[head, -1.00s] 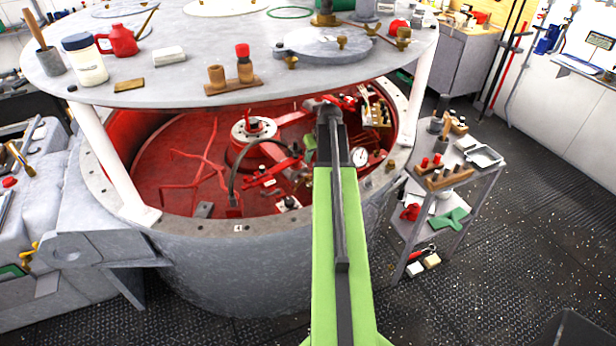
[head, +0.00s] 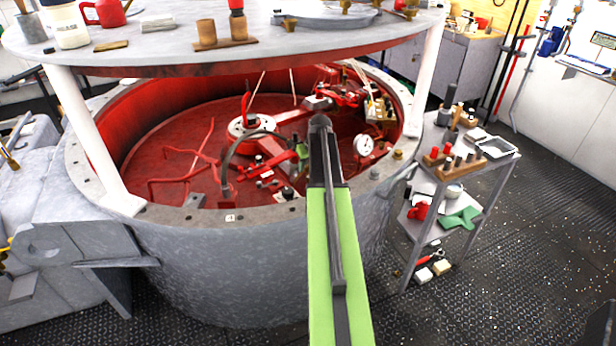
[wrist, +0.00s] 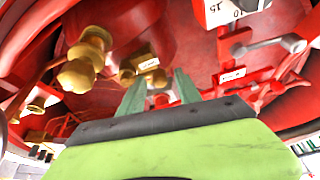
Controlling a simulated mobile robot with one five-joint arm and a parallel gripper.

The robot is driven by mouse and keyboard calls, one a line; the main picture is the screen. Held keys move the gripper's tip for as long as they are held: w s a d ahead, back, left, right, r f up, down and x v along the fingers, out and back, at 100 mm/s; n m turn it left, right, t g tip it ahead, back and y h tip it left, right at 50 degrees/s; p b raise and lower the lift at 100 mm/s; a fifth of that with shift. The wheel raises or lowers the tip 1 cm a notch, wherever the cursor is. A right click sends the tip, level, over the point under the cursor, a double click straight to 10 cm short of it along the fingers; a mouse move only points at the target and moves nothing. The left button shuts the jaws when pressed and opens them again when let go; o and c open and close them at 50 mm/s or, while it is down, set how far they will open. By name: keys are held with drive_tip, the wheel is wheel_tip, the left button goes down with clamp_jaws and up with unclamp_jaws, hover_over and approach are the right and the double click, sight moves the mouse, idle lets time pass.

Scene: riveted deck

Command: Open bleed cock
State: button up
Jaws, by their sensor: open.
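My gripper (wrist: 161,92) is open, its two green fingers apart with nothing held between them. In the wrist view, a brass fitting with a white label (wrist: 140,65) lies just beyond the fingertips. A larger brass knobbed fitting (wrist: 88,58) stands to the left. I cannot tell which brass fitting is the bleed cock. In the head view, my gripper (head: 303,152) reaches into the red-lined drum (head: 180,235); my arm hides most of it and the fittings behind.
Red labelled fittings (wrist: 232,72) stand on the right in the wrist view. A white-faced gauge (head: 363,145) and a curved grey pipe (head: 232,155) are inside the drum. A round grey top on white posts (head: 92,140) overhangs it. A loaded cart (head: 455,195) stands at the right.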

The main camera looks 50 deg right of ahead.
drive_tip(key=shift+w+f, duration=0.1)
drive_tip(key=shift+f, duration=0.1)
clamp_jaws()
idle(1.3)
